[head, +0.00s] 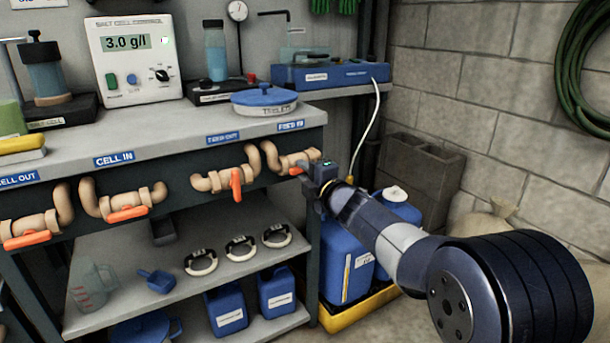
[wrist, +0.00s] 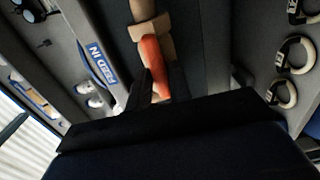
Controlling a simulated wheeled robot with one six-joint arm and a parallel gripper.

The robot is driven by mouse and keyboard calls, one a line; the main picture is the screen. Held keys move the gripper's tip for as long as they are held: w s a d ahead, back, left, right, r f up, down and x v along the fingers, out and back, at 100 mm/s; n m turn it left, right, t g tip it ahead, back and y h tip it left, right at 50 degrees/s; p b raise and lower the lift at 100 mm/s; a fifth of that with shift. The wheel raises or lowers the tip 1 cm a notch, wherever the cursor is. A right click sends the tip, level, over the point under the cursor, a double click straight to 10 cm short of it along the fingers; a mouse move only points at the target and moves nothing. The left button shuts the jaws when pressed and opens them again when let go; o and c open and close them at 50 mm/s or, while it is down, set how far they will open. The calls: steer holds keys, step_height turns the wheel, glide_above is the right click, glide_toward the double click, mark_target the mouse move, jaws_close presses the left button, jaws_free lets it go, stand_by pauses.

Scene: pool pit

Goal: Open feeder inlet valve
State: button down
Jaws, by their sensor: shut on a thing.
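The feeder inlet valve is a tan pipe fitting (head: 283,160) under the blue "FEED IN" label (head: 291,125), at the right end of the bench front. Its orange lever (head: 298,170) is mostly hidden by my gripper in the head view. In the wrist view the orange lever (wrist: 152,62) runs from the tan fitting (wrist: 150,26) down between my dark fingers. My gripper (head: 305,168) reaches in from the right and is shut on the lever. The "FEED IN" label also shows in the wrist view (wrist: 98,63). The lever's far end is hidden.
To the left, another valve has its orange lever (head: 237,184) hanging down. The "CELL IN" valve lever (head: 127,214) lies along its pipe. Below my arm stand blue jugs (head: 344,262) in a yellow tray (head: 362,309). A white hose (head: 368,130) hangs behind my gripper.

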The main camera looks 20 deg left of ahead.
stand_by(0.3)
steer(key=c, duration=1.4)
jaws_free()
steer(key=p+v, duration=0.1)
steer(key=v, duration=0.9)
steer(key=shift+s+d+p, duration=0.25)
steer(key=shift+s+p, duration=0.1)
steer(key=b+x, duration=0.1)
steer(key=x, duration=0.9)
steer(key=shift+w+a+b, duration=0.25)
steer(key=shift+w+b, duration=0.05)
steer(key=shift+w, duration=0.05)
